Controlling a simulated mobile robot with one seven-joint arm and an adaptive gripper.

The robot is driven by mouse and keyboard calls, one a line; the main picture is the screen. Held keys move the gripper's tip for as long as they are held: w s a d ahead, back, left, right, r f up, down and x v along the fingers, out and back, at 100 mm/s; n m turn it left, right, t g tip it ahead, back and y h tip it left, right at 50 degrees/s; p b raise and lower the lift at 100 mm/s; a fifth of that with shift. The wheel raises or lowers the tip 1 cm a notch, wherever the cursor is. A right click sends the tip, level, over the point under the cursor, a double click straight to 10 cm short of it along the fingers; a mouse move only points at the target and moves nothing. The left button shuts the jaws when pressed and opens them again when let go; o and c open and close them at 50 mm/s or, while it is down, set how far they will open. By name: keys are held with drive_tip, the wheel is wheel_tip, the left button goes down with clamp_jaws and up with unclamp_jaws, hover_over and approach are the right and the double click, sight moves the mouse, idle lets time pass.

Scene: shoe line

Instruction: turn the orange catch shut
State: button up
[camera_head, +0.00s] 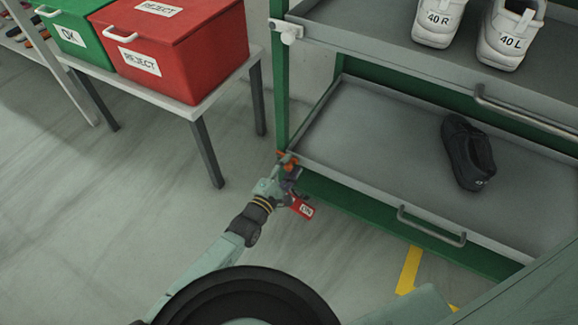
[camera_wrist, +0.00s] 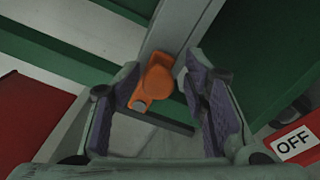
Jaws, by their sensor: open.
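The orange catch (camera_wrist: 156,78) shows between the fingers of my gripper (camera_wrist: 163,84) in the wrist view. It is mounted on a grey edge, with its rounded tab hanging down and to the left. In the head view the orange catch (camera_head: 282,154) is at the front left corner of the lower tray (camera_head: 350,130), partly hidden by my gripper (camera_head: 287,168). The fingers are open, one on each side of the catch. The right finger is near it; I cannot tell whether it touches. The catch looks unheld.
A red OFF tag (camera_wrist: 296,143) hangs beside my gripper. A white catch (camera_head: 287,31) is on the upper tray's corner. A dark shoe (camera_head: 468,152) lies on the lower tray, which has a front handle (camera_head: 431,226). A bench with a red REJECT box (camera_head: 175,50) stands left; floor between is clear.

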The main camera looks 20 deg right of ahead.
drive_tip(key=v, duration=1.2)
